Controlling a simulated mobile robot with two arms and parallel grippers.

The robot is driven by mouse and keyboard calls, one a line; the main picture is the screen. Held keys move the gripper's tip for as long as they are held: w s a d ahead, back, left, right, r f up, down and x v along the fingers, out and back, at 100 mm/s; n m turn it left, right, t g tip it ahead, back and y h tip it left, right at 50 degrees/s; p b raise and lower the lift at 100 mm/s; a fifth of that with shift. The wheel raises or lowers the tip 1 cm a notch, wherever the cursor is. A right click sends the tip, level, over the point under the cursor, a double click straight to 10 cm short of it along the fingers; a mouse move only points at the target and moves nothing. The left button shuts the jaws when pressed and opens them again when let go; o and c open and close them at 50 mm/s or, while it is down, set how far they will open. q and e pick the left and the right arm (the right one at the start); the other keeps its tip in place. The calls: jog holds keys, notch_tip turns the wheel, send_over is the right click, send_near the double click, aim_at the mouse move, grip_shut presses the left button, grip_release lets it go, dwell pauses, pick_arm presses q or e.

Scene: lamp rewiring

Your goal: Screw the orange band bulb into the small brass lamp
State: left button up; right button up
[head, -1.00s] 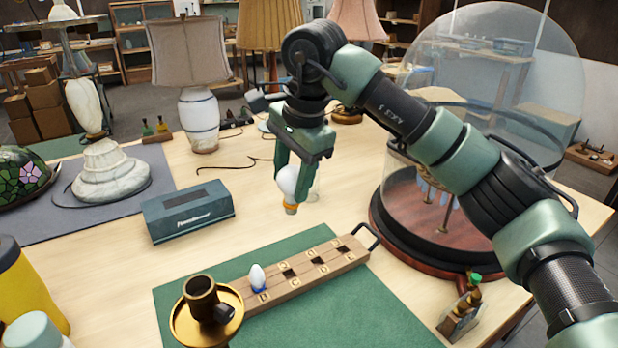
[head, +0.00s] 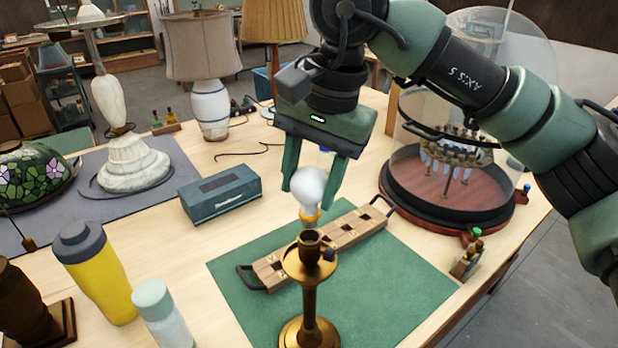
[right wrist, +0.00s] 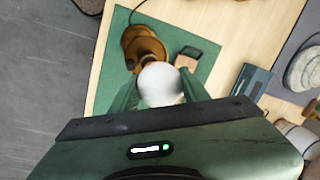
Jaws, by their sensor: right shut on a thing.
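The white bulb (head: 309,190) with an orange band hangs upright, base down, between the fingers of my right gripper (head: 312,192), which is shut on it. The small brass lamp (head: 309,290) stands upright on the green mat. In the head view the bulb's base is just above the lamp's open socket; I cannot tell whether they touch. In the right wrist view the bulb (right wrist: 160,85) covers part of the lamp, and the brass lamp (right wrist: 145,48) shows beyond it, so the alignment is unclear. My left gripper is not in view.
A wooden bulb rack (head: 345,231) lies behind the lamp on the green mat (head: 390,285). A glass dome on a dark red base (head: 440,200) stands at right. A yellow bottle (head: 100,275), a white bottle (head: 163,318) and a blue-grey box (head: 220,193) are at left.

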aim_at(310, 206)
jog(key=shift+w+d+f, duration=0.1)
jog(key=shift+d+f, duration=0.05)
jog(key=shift+f, duration=0.3)
jog(key=shift+f+b, duration=0.25)
jog(key=shift+b, duration=0.15)
jog(key=shift+f, duration=0.3)
jog(key=shift+a+f+b, duration=0.2)
jog(key=shift+f+b, duration=0.35)
jog(key=shift+b, duration=0.15)
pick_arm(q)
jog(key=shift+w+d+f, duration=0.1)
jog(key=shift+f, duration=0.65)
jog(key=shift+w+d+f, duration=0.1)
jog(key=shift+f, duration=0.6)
pick_arm(e)
jog(key=shift+d+f, duration=0.1)
jog(key=shift+f, duration=0.25)
pick_arm(q)
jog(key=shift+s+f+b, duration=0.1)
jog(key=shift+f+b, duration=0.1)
jog(key=shift+b, duration=0.25)
pick_arm(e)
jog(key=shift+f, duration=0.2)
